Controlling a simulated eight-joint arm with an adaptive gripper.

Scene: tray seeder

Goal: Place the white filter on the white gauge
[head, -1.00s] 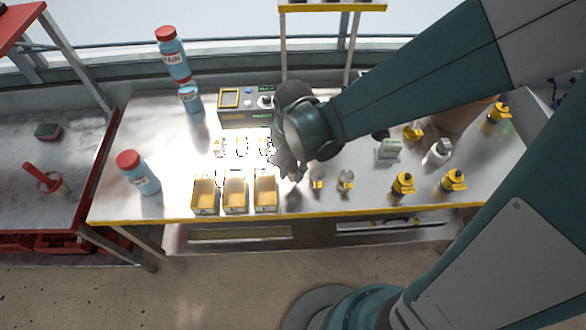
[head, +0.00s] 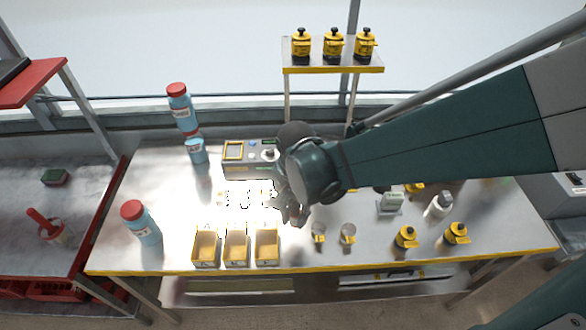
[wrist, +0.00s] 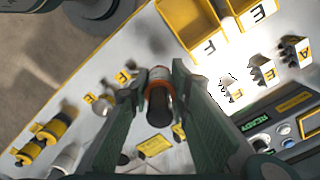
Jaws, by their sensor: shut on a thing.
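My gripper (head: 292,212) is low over the middle of the bench, just right of the bright glare patch. In the wrist view its two dark green fingers (wrist: 159,88) are closed on a small cylinder (wrist: 158,104) with a dark end, an orange band and a pale far part. I cannot tell for sure that this is the white filter. In the head view the gripper hides it. A white block-like device (head: 391,203), possibly the white gauge, stands on the bench to the right of my gripper, apart from it. A pale cylinder (head: 439,205) stands right of that.
Yellow bins (head: 236,247) line the front edge, left of my gripper. Small lettered white blocks (wrist: 262,75) stand behind them. A control box (head: 249,155) is at the back. Two small cups (head: 347,234) and yellow-black bottles (head: 406,238) stand to the right. Blue bottles (head: 142,223) stand left.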

